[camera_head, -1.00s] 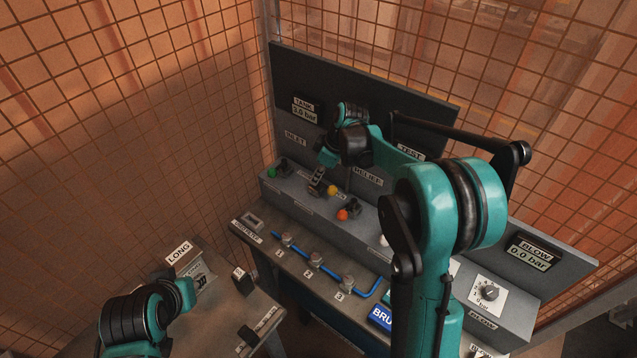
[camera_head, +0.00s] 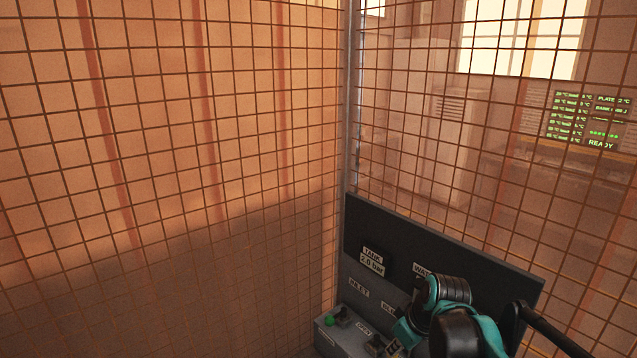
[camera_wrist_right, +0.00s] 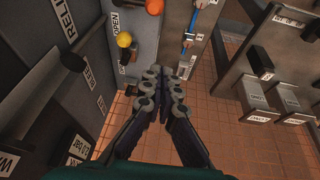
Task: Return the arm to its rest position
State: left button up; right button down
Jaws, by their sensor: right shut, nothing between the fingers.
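My right arm enters the head view at the bottom right, in front of the dark panel (camera_head: 480,262). Its gripper (camera_head: 394,348) is cut off by the bottom edge there. In the right wrist view the right gripper (camera_wrist_right: 163,76) is shut, its fingers together with nothing between them. They point over the gap between the grey valve block with the yellow knob (camera_wrist_right: 123,40) and the tiled floor. The fingers look apart from the knob. My left gripper is out of view.
The wire mesh fence (camera_head: 180,150) stands behind and left of the panel. A green knob (camera_head: 329,321) and the tank display (camera_head: 372,265) sit left of my right arm.

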jog(key=s+f+m+t+h+b, duration=0.2)
jog(key=s+f+m, duration=0.4)
jog(key=s, duration=1)
notch_tip(320, 180, down, 3)
jog(key=shift+s+d+m+t+b, duration=0.2)
jog(key=shift+s+m+t+b, duration=0.3)
jog(key=shift+b, duration=0.75)
